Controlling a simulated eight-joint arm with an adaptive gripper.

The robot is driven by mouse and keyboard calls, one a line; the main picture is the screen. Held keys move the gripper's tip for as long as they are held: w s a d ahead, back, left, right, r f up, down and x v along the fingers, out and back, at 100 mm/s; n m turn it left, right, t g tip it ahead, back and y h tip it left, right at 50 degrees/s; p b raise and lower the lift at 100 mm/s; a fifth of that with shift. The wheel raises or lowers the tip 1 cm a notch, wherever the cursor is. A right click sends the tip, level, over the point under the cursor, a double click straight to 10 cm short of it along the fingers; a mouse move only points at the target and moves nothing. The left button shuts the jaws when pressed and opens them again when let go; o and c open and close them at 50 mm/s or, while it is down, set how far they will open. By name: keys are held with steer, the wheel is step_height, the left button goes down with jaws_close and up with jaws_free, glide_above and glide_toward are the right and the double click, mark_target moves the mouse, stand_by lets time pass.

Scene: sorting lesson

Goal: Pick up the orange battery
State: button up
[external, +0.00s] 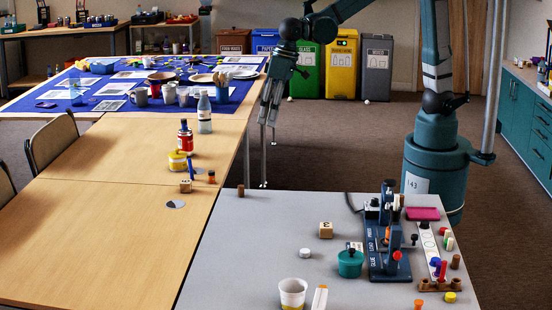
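A small orange cylinder with a darker top (212,178) stands on the wooden table near its right edge, beside a lettered wooden cube (186,186). Another small orange piece (419,304) is at the front edge of the grey table. Both are too small to tell which is a battery. My gripper (269,122) hangs pointing down near the far right edge of the wooden table, beyond the grey table. It is well apart from both orange pieces. No object shows in it, and its finger opening is not clear from this side.
A red bottle (186,138), yellow tin (178,161) and clear bottle (204,113) stand on the wooden table. A blue press (388,245), teal pot (350,263) and white cup (292,292) stand on the grey table (250,245), whose left part is mostly clear.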

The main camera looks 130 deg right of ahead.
steer(key=w+d+f+m+g+p, duration=0.1)
steer(key=w+d+f+m, duration=0.1)
steer(key=w+d+f, duration=0.3)
steer(key=w+d+f+m+p, duration=0.1)
steer(key=w+d+f+m, duration=0.15)
steer(key=d, duration=0.45)
steer(key=m+g+p, duration=0.2)
steer(key=m, duration=0.1)
glide_above(212, 183)
steer(key=shift+y, duration=0.4)
steer(key=f, duration=1)
steer(key=shift+s+d+f, duration=0.15)
steer(key=shift+s+d, duration=0.1)
steer(key=shift+s, duration=0.1)
steer(key=shift+d+f, duration=0.2)
steer(key=shift+f, duration=0.05)
steer(key=shift+f+b, duration=0.3)
steer(key=shift+f, duration=1)
steer(key=shift+d+f+b, duration=0.1)
steer(key=shift+f+b, duration=0.6)
steer(key=shift+f, duration=1.9)
